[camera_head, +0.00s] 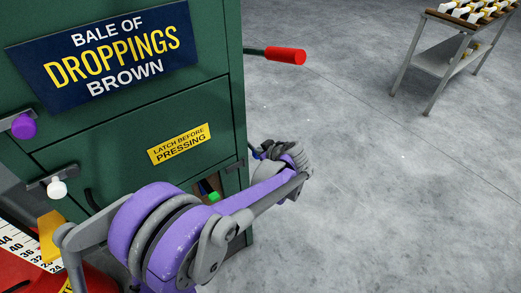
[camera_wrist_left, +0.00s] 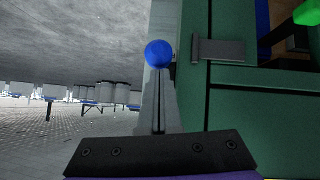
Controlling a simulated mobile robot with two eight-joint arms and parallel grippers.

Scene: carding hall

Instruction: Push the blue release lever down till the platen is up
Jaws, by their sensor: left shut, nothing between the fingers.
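The blue release lever shows in the left wrist view as a round blue knob (camera_wrist_left: 158,53) beside the edge of the green press. Its shaft is hidden. My left gripper (camera_wrist_left: 158,80) is shut and empty, its fingertips pointing at the knob and just below it in the picture. I cannot tell whether they touch. In the head view my left gripper (camera_head: 259,152) is at the press's right side, partly hidden by my own wrist. The green press (camera_head: 120,130) fills the left of the head view. The platen cannot be made out. My right gripper is out of view.
A red-handled lever (camera_head: 286,56) sticks out from the press's right side, above my wrist. Latches with a purple knob (camera_head: 22,126) and a white knob (camera_head: 57,188) are on the front. A trolley (camera_head: 440,62) stands at back right. The floor between is clear.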

